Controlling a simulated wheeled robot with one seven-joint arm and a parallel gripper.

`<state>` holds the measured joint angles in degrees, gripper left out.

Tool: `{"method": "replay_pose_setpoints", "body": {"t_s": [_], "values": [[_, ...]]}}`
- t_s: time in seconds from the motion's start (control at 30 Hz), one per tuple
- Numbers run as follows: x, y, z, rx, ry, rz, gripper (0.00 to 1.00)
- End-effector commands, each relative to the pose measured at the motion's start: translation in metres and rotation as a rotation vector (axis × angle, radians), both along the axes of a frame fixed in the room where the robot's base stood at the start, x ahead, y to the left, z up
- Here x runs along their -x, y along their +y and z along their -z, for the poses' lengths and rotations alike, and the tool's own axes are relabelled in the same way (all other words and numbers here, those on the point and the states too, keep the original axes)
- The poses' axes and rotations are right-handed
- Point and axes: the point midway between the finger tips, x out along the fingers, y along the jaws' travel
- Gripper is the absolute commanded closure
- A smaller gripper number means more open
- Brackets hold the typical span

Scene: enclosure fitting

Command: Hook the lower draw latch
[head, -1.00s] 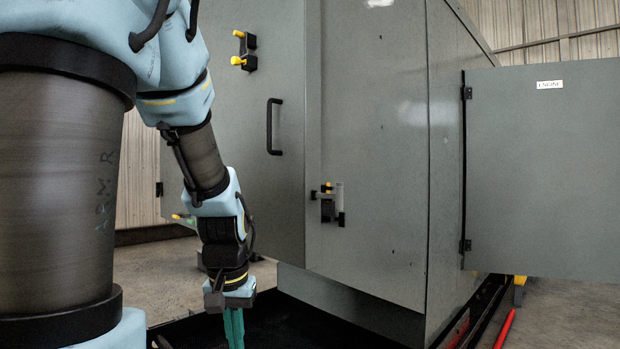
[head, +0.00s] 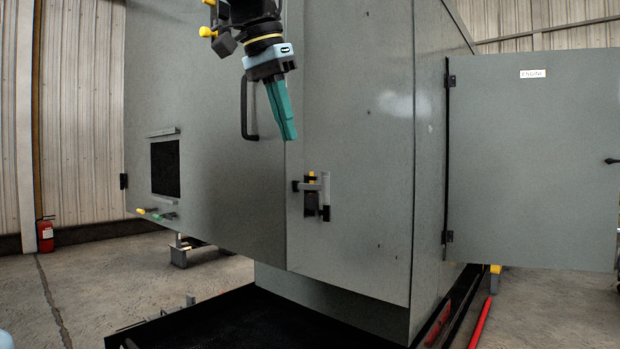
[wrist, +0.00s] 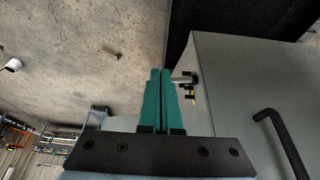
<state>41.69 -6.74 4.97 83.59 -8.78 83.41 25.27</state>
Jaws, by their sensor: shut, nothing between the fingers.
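The lower draw latch (head: 317,194) is on the front of the grey cabinet, just right of the door seam, with a black base, a light grey bar and a yellow part. Whether its hook is caught is too small to tell. My gripper (head: 290,137) is above and slightly left of it in the head view, apart from it. Its two green fingers are shut and empty, pointing down. In the wrist view, the fingers (wrist: 160,72) lie together, and the latch (wrist: 187,85) shows just right of their tips, partly covered by them.
A black door handle (head: 244,108) is left of my fingers. An upper latch (head: 207,31) is partly hidden behind my wrist. A side door labelled ENGINE (head: 532,160) stands open at right. A black tray (head: 215,322) lies below the cabinet. A fire extinguisher (head: 46,235) stands far left.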

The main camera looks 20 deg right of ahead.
Motion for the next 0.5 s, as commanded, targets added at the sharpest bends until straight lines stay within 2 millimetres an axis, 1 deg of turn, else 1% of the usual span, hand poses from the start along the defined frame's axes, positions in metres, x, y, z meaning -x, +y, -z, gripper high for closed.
{"method": "replay_pose_setpoints", "body": {"t_s": [0.27, 0.37, 0.5], "values": [[-0.001, -0.001, 0.004, -0.001, 0.001, -0.003, 1.00], [-0.003, -0.004, 0.012, -0.001, 0.002, -0.003, 1.00], [-0.007, -0.011, 0.035, -0.003, 0.004, -0.002, 1.00]]}}
